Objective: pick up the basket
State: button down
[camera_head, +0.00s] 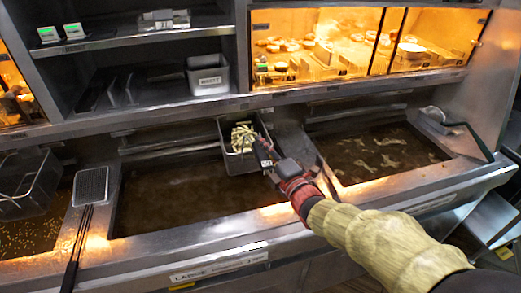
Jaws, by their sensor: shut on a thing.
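The basket (237,164) is a dark wire fry basket with pale fries (243,137) in it. It sits at the back right of the middle oil vat (165,200), close to the divider. My gripper (265,152) is at the basket's right front side and is shut on it, probably at its handle. The handle and fingertips are small and partly hidden by my wrist. My arm, in a tan sleeve, reaches in from the lower right. I cannot tell whether the basket is clear of the oil.
The right vat (380,152) holds pale floating pieces. Another basket (30,182) is at the left vat. A long-handled skimmer (90,187) lies on the left divider. A grey bin (208,75) stands on the shelf. A lit food cabinet (350,45) is above.

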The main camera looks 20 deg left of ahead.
jog(key=shift+r, duration=0.85)
jog(key=shift+s+d+r, duration=0.15)
jog(key=shift+s+d, duration=0.15)
jog(key=p+v, duration=0.2)
jog(key=v, duration=1.5)
jog(key=shift+r, duration=0.2)
jog(key=shift+s+d, duration=0.1)
